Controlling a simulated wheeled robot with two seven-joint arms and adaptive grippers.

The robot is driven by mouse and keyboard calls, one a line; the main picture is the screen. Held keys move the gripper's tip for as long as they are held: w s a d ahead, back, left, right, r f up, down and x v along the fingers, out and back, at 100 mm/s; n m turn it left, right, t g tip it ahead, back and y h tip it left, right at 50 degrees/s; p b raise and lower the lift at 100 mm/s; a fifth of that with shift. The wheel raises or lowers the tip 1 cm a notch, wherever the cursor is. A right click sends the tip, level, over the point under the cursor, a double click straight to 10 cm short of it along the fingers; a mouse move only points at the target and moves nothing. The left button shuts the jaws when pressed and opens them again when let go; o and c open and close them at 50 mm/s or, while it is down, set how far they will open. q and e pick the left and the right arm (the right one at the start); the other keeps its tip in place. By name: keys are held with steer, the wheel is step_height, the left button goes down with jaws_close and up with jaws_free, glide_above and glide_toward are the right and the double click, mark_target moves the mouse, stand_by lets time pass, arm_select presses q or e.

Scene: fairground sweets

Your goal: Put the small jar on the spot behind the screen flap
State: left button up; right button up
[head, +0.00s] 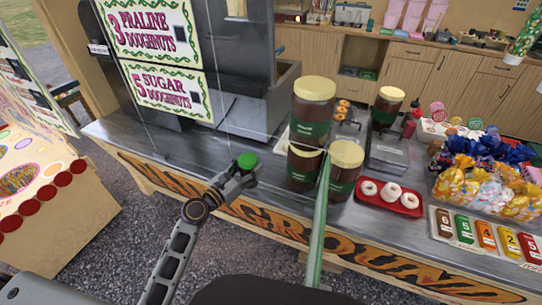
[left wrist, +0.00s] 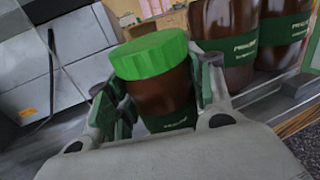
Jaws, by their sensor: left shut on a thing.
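The small jar (head: 247,161) has a green lid and shows over the front part of the counter, left of the large jars. In the left wrist view the small jar (left wrist: 158,80) is brown with a green label and sits upright but slightly tilted between the fingers. My left gripper (head: 243,172) is shut on it. A clear screen (head: 215,130) with thin pale edges stands over the counter around the doughnut signs. I cannot tell which part is its flap, and I cannot make out the spot behind it. My right gripper is not in view.
Large brown jars with cream lids (head: 313,105) stand right of the small jar, close to my gripper. A slanting green post (head: 318,225) rises before the counter (head: 130,133). A red doughnut tray (head: 408,209) and wrapped sweets (head: 500,190) lie further right.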

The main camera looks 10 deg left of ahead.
arm_select(q)
steer(key=x, duration=1.2)
steer(key=shift+p, duration=0.3)
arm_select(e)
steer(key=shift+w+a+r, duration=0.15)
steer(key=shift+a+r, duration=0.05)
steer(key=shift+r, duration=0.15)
